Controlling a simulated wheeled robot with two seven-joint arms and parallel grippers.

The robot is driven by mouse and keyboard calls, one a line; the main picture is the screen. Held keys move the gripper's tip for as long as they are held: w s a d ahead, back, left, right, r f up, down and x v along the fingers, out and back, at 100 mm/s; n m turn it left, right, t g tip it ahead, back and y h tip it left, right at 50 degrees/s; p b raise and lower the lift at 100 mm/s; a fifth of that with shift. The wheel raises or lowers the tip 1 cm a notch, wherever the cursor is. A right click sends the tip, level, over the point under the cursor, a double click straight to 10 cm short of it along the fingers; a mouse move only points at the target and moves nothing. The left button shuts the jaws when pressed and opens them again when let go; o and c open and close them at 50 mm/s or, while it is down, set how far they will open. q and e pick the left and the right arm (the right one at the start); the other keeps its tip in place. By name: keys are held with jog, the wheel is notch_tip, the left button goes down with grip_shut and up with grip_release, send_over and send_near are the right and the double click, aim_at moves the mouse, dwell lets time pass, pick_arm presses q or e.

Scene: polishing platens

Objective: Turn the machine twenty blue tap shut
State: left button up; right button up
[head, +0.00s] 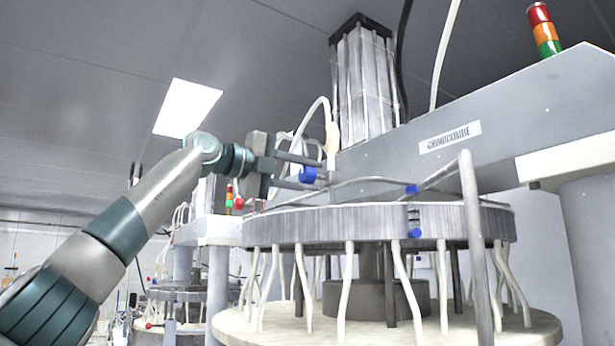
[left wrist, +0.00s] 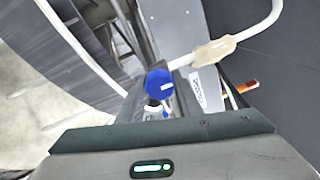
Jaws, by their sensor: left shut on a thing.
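A blue tap (head: 308,174) sits near the left end of the pipework above the round platen ring of the big machine. My left gripper (head: 320,175) reaches in from the left, one finger above the tap and one below, and is shut on it. In the left wrist view the blue tap's faceted knob (left wrist: 160,84) shows just beyond my gripper body, which hides part of the fingers. My right gripper is in neither view.
Two more blue knobs, one on the pipe (head: 412,189) and one on the ring (head: 414,233), are to the right. A slanted metal post (head: 475,240) stands in front. A white hose (head: 318,108) arches over my gripper. A similar machine (head: 180,292) stands behind.

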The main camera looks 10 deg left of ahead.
pick_arm(q)
jog(key=o, duration=1)
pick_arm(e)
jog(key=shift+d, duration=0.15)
pick_arm(q)
jog(key=shift+o, duration=0.2)
jog(key=shift+a, duration=0.1)
jog(key=shift+s+a+b, duration=0.35)
jog(key=shift+b, duration=0.05)
jog(key=shift+b+v, duration=0.55)
jog(key=shift+v, duration=0.5)
jog(key=b, duration=0.4)
send_near(303, 175)
jog(key=v, duration=0.5)
jog(key=shift+s+a+r, duration=0.15)
jog(key=shift+s+a, duration=0.3)
jog(key=shift+a, duration=0.05)
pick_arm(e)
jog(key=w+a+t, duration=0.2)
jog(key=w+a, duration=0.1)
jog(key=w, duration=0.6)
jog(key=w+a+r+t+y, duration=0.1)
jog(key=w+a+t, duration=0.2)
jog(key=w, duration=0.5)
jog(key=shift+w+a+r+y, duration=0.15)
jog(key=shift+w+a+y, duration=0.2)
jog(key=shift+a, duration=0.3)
